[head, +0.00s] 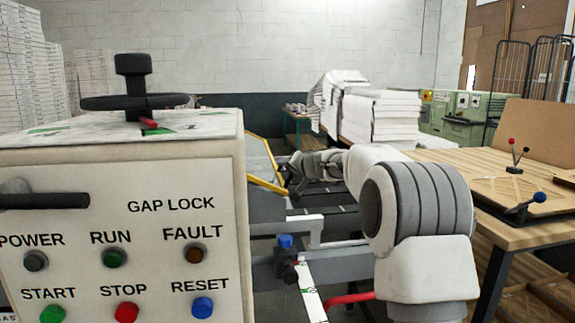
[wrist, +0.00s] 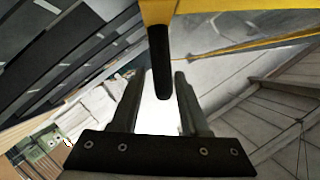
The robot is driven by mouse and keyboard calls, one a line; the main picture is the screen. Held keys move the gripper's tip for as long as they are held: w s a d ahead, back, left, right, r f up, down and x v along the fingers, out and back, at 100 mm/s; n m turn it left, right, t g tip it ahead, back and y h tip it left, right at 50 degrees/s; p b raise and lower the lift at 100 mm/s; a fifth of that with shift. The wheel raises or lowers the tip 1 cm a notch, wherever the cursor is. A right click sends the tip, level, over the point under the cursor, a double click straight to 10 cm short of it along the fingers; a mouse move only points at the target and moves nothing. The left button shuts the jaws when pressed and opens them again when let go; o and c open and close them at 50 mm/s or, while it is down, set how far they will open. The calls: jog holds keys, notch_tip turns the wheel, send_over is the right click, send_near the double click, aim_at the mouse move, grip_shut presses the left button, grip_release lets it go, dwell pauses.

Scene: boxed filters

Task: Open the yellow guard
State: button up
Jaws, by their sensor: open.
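The yellow guard (head: 267,184) shows in the head view as a thin yellow frame just right of the control box. In the wrist view, a yellow bar of the guard (wrist: 200,7) crosses the top, with a black handle (wrist: 160,62) on it. My gripper (wrist: 160,73) is open, and the handle appears between its two fingers with a gap on each side. I cannot tell whether it touches either finger. In the head view my gripper (head: 288,184) is small and dark beside the guard's right edge, and its fingers are hard to make out.
A control box (head: 120,220) with buttons and a black hand knob (head: 134,90) fills the left. A blue-topped knob (head: 285,241) sits on the rail in front. Stacked white filters (head: 380,117) stand behind my arm. A wooden table (head: 470,165) is at right.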

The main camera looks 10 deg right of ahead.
jog(key=shift+w+a+f, duration=0.1)
jog(key=shift+w+f, duration=0.05)
jog(key=shift+w, duration=0.2)
grip_shut()
dwell(1.3)
